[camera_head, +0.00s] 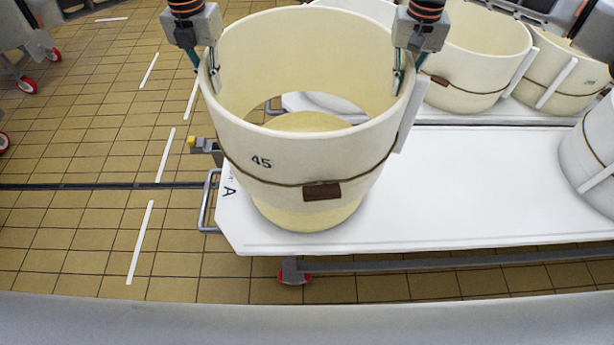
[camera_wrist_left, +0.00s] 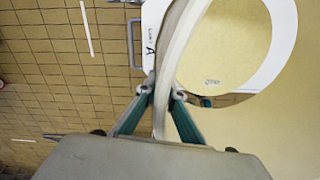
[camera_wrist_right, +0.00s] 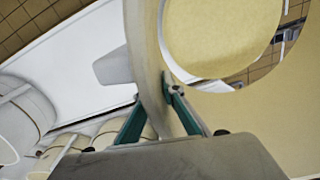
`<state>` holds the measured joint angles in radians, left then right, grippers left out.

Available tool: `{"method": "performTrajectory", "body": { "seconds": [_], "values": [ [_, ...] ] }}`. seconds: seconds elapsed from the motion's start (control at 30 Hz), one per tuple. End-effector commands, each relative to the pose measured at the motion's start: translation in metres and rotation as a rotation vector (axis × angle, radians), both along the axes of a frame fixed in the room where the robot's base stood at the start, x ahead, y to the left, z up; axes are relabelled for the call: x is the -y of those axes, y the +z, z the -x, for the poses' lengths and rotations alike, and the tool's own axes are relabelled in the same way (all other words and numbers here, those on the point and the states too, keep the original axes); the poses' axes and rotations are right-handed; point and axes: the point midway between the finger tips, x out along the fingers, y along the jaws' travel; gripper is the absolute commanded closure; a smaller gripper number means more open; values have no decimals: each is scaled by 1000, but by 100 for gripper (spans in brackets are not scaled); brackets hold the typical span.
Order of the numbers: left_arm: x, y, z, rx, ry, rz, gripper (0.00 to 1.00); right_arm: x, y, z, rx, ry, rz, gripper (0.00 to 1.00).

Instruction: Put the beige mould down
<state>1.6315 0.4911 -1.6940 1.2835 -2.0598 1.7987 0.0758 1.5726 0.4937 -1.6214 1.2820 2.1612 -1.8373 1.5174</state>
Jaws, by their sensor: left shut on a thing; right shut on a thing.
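The beige mould (camera_head: 290,155), a large open ring marked 45 with a dark cord and brown tag, is held up over the near left end of the white table (camera_head: 450,200). A pale yellow cheese wheel (camera_head: 308,215) stands on the table under it and shows through its open bottom. My right gripper (camera_head: 398,82) is shut on the right rim.
Several other beige moulds (camera_head: 475,60) stand on a white table behind. Another mould (camera_head: 595,150) stands at the near table's right. The table's middle is clear. A metal handle (camera_head: 207,200) and an "A" mark the left end; tiled floor lies beyond.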

Motion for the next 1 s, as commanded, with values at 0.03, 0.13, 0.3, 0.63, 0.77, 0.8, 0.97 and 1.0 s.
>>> {"method": "performTrajectory", "body": {
  "seconds": [0.03,0.13,0.3,0.63,0.77,0.8,0.97,1.0],
  "values": [
    [-1,2,-1,2,2,-1,100,2,2,-1,4,-2,3,100],
    [-1,2,-1,3,2,-1,100,2,2,-1,4,-2,3,100],
    [-1,2,-1,2,2,-1,100,2,2,-1,4,-2,3,100],
    [-1,-7,-1,2,2,-1,100,2,-7,-1,2,-2,2,100],
    [-1,-13,-1,2,2,-2,100,2,-13,-1,3,-1,2,100],
    [-1,-14,-1,2,2,-2,100,2,-14,-1,3,-1,2,100],
    [-1,-22,-1,2,2,-1,100,2,-22,-1,2,-1,2,100],
    [-1,-24,-1,2,2,-2,100,2,-23,-1,2,-1,2,100]
  ]
}}
